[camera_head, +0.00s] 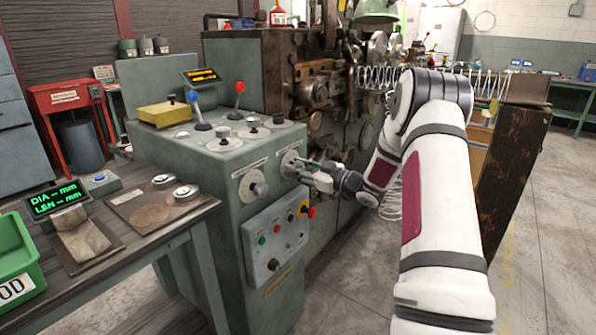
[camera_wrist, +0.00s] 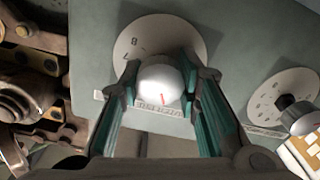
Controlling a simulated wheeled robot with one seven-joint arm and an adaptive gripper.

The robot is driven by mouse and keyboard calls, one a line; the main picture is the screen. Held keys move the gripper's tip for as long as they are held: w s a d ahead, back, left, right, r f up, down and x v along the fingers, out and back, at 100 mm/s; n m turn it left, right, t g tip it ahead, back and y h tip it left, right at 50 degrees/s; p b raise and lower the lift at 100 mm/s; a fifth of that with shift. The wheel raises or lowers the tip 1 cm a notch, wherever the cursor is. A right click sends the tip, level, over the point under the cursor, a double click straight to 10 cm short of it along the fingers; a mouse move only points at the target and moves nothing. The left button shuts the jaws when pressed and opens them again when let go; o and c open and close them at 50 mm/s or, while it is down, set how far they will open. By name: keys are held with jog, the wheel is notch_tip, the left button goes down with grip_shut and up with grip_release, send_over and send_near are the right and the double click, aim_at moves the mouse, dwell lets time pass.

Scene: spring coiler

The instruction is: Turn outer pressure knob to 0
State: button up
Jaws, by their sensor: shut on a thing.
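In the wrist view a pale rounded knob (camera_wrist: 160,84) with a red mark sits on a white round dial plate (camera_wrist: 160,30) on the grey-green panel. My gripper (camera_wrist: 165,80) is shut on this knob, with one teal-lined finger on each side. The knob's red mark points towards the bottom of the picture; the fingers hide part of the dial and its label. In the head view my gripper (camera_head: 300,168) reaches the right-hand dial (camera_head: 289,162) on the cabinet front. A second knob (camera_head: 259,189) stands to its left; it also shows in the wrist view (camera_wrist: 298,117).
Below the dials is a button box (camera_head: 276,243) with a red-and-yellow stop button (camera_head: 309,211). Levers with blue (camera_head: 192,97) and red (camera_head: 239,87) balls rise from the cabinet top. The coiling machine (camera_head: 320,85) stands close behind my gripper.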

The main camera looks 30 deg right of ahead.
jog(key=n+b, duration=0.3)
jog(key=n, duration=0.1)
jog(key=shift+f+n, duration=0.15)
jog(key=shift+n, duration=0.25)
jog(key=n+b, duration=0.4)
jog(key=b, duration=0.1)
jog(key=shift+f+n, duration=0.15)
jog(key=shift+n, duration=0.15)
jog(key=n+b, duration=0.6)
jog(key=b, duration=0.3)
jog(key=shift+f, duration=0.1)
jog(key=n+b, duration=0.3)
jog(key=b, duration=0.1)
jog(key=shift+b, duration=0.4)
jog(key=o, duration=1.2)
jog(key=shift+r, duration=0.2)
